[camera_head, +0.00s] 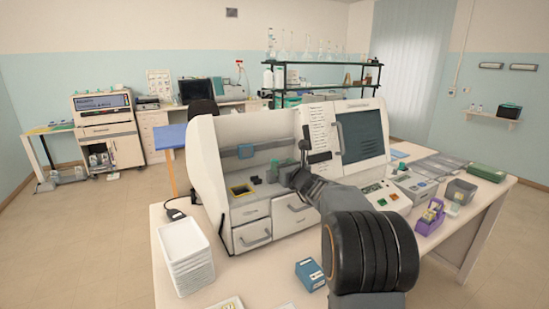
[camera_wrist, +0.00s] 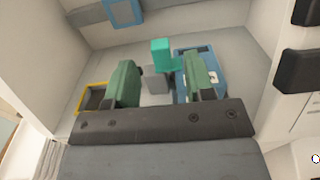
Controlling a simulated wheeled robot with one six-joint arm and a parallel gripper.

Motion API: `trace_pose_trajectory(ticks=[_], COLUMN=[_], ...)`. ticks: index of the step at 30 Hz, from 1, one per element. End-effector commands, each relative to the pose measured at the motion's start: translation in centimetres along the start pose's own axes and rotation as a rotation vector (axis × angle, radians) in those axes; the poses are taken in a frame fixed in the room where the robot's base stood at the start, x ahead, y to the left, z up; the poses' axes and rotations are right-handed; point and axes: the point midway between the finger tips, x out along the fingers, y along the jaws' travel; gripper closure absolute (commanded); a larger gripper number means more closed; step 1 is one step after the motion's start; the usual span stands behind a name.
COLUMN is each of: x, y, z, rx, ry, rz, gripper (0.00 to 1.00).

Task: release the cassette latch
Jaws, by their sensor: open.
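A white benchtop machine (camera_head: 245,135) has an open bay, and my gripper (camera_head: 282,168) reaches into it. In the wrist view my gripper (camera_wrist: 161,68) is open, with its two green fingers apart. A teal block with a side arm (camera_wrist: 161,54), which looks like the latch, shows between the fingers above a grey post (camera_wrist: 155,80). No finger visibly grips it. The teal arm reaches toward a blue-framed fixture (camera_wrist: 184,57), partly hidden behind the right finger. I cannot tell whether the latch is fastened or whether a cassette is there.
A yellow-framed opening (camera_wrist: 94,88) lies left of the fingers, and a blue frame (camera_wrist: 122,11) is on the bay's back wall. The bay's side walls stand close. White trays (camera_head: 186,254) and a blue box (camera_head: 310,274) stand on the bench in front.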

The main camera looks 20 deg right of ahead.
Motion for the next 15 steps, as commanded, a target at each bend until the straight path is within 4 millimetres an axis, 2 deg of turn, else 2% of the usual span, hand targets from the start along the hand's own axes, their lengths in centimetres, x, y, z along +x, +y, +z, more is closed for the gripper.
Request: trace_pose_trajectory(ticks=[1, 6, 15], x=[1.0, 3.5, 5.5], y=[0.0, 0.0, 0.0], z=[0.2, 0.2, 0.0], rx=[0.0, -0.001, -0.002], ry=[0.002, 0.001, 0.0], rz=[0.002, 0.001, 0.001], gripper=[0.51, 0.51, 0.51])
